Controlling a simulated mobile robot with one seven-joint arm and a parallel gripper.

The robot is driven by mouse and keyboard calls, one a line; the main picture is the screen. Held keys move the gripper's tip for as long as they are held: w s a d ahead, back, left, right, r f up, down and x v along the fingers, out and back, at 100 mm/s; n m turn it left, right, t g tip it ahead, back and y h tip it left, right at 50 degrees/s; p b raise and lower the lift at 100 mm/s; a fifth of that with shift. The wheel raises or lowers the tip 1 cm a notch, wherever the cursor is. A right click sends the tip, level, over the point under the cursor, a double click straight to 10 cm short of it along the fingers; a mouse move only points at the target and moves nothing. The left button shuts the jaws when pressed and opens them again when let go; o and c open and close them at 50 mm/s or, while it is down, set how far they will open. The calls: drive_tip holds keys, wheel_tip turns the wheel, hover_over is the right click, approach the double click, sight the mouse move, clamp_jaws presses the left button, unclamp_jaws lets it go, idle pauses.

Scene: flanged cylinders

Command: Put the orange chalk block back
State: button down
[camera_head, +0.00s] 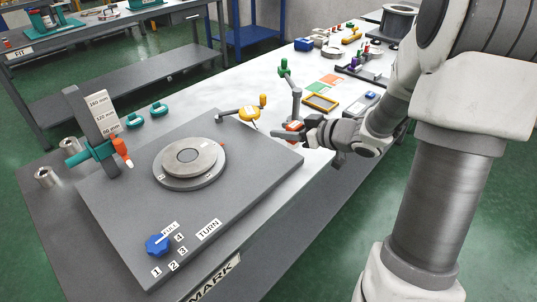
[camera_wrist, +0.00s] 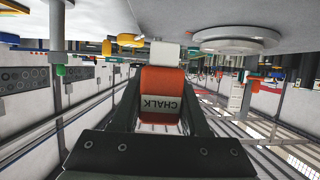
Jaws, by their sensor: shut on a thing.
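The orange chalk block (camera_wrist: 161,82) is between my gripper's fingers in the wrist view. It has a white label reading CHALK, upside down in that view, and a white piece shows at its far end. My gripper (camera_head: 294,133) is shut on the block. In the head view the orange block (camera_head: 293,126) shows small at the fingertips, over the right edge of the grey plate. The fingers partly hide it there. I cannot tell its exact height above the plate or table.
A yellow piece on an arm (camera_head: 249,114) and a green-topped post (camera_head: 284,68) stand near my gripper. A framed tray (camera_head: 320,102) lies behind.

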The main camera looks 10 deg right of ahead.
drive_tip(key=a+f, duration=0.1)
drive_tip(key=w+a+f, duration=0.1)
drive_tip(key=a, duration=0.1)
drive_tip(key=a+f+b, duration=0.1)
drive_tip(key=shift+w+a, duration=0.15)
drive_tip(key=shift+w, duration=0.25)
drive_tip(key=shift+f+b, duration=0.85)
drive_tip(key=shift+f, duration=1.05)
drive_tip(key=shift+f, duration=0.15)
drive_tip(key=shift+c, duration=2.1)
unclamp_jaws()
